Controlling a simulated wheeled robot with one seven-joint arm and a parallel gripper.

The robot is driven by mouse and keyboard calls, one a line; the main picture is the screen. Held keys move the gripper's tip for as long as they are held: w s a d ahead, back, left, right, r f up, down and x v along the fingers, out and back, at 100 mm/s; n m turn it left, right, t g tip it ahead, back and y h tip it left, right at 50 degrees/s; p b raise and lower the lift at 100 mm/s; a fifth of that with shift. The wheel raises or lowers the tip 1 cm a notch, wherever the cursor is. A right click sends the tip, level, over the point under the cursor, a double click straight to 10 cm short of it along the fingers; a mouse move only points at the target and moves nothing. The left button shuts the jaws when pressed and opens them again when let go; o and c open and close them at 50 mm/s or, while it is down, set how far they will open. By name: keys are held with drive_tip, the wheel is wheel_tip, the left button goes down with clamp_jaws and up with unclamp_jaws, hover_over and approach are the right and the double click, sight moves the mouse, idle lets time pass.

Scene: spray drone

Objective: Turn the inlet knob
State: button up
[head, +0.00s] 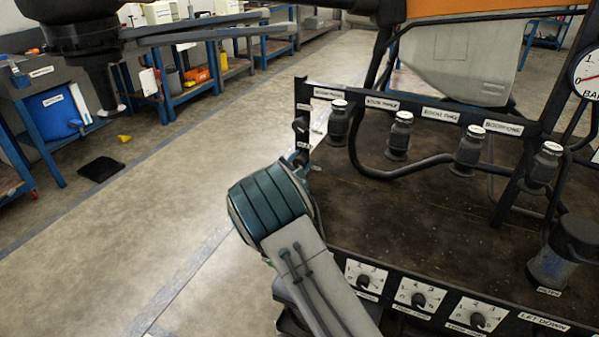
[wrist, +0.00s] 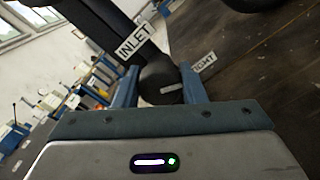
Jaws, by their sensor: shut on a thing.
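The inlet knob (wrist: 160,78) is a dark round knob with a white bar mark on its face. In the wrist view it sits between the two blue fingers of my gripper (wrist: 158,88), which is shut on it. A white INLET label (wrist: 134,39) is beside it at the upper left, and a smaller label (wrist: 204,63), hard to read, is at its right. In the head view my gripper (head: 298,158) is at the left end of the drone's rail, small and partly hidden by my arm; the knob's grip is not clear there.
A dark rail (head: 420,117) carries several labelled nozzle bodies to the right. A front panel (head: 450,312) with several dials is below, beside my arm. A gauge (head: 588,75) is at the right edge. The floor at left is open, with a black mat (head: 102,170) and blue benches.

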drive_tip(key=shift+f+m+b, duration=0.1)
drive_tip(key=shift+m+b, duration=0.5)
drive_tip(key=shift+b, duration=0.05)
drive_tip(key=o, duration=1)
drive_tip(key=shift+s, duration=0.1)
drive_tip(key=p+v, duration=0.1)
drive_tip(key=v, duration=1.2)
drive_tip(key=shift+s+a+p, duration=0.1)
drive_tip(key=shift+s+p, duration=0.25)
